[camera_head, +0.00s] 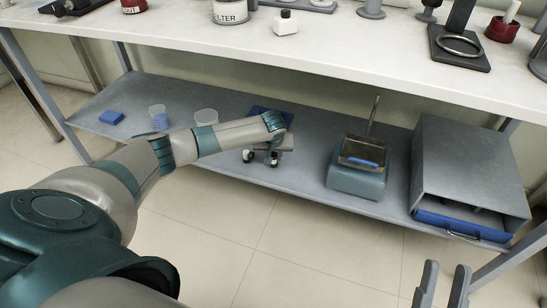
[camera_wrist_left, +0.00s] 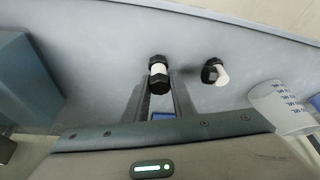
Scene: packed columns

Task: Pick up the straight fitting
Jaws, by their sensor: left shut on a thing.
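The straight fitting, a white middle with a black nut at each end, is between the fingertips of my left gripper (camera_wrist_left: 158,80) in the left wrist view. The straight fitting (camera_head: 274,158) also shows in the head view, low at the front of the grey lower shelf. My left gripper (camera_head: 265,153) is shut on it. I cannot tell whether it is clear of the shelf. A second black-and-white fitting (camera_wrist_left: 214,72) lies apart, just beside it. My right gripper (camera_head: 442,288) is open and empty at the lower right, in front of the shelf.
On the lower shelf (camera_head: 305,168) stand a blue block (camera_head: 111,117), two cups (camera_head: 158,118) (camera_head: 206,117), a scale (camera_head: 356,183) and a grey cabinet with a blue drawer (camera_head: 468,165). The white tabletop (camera_head: 360,45) hangs above. The floor in front is clear.

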